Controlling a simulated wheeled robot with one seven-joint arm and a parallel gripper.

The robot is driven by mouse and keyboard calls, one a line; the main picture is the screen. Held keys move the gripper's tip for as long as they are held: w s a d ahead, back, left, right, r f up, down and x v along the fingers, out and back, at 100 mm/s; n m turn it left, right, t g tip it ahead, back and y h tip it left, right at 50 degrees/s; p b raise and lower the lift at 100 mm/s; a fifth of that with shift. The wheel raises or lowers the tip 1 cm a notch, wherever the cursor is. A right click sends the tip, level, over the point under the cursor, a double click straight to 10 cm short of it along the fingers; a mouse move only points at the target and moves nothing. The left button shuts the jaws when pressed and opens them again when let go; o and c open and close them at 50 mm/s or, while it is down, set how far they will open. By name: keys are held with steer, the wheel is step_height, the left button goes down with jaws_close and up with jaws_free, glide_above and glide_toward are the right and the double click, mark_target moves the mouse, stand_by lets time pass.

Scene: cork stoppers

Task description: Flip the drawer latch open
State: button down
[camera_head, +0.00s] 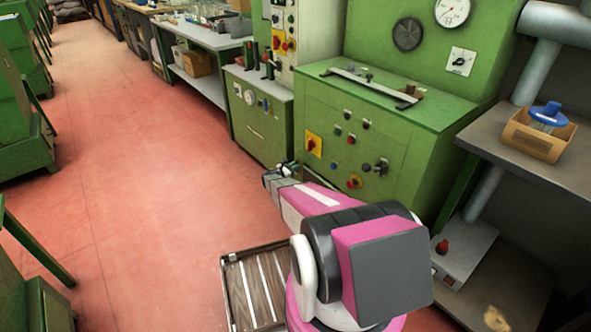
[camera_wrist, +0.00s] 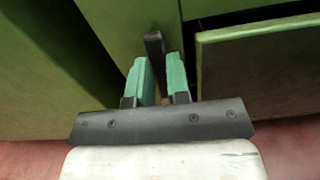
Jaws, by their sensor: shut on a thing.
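The latch (camera_wrist: 154,46) is a narrow dark brown bar in the wrist view, standing roughly upright against a green cabinet post (camera_wrist: 125,25). Its lower part lies between the two teal fingers of my gripper (camera_wrist: 160,78), which is shut on it. To the right is a green drawer front (camera_wrist: 262,68) with a dark gap above it. In the head view my gripper (camera_head: 283,173) is at the lower left side of a green machine cabinet (camera_head: 385,120); the latch cannot be made out there.
A grey shelf (camera_head: 530,150) with a cardboard box (camera_head: 538,135) stands at the right. The red floor aisle (camera_head: 140,170) at the left is clear.

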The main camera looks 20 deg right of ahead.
steer(key=shift+w+a+n, duration=0.15)
steer(key=shift+w+n, duration=0.05)
steer(key=shift+n, duration=0.2)
steer(key=c, duration=1.1)
jaws_free()
steer(key=v, duration=1)
steer(key=shift+s+a, duration=0.15)
steer(key=shift+a, duration=0.2)
steer(key=shift+s+r, duration=0.1)
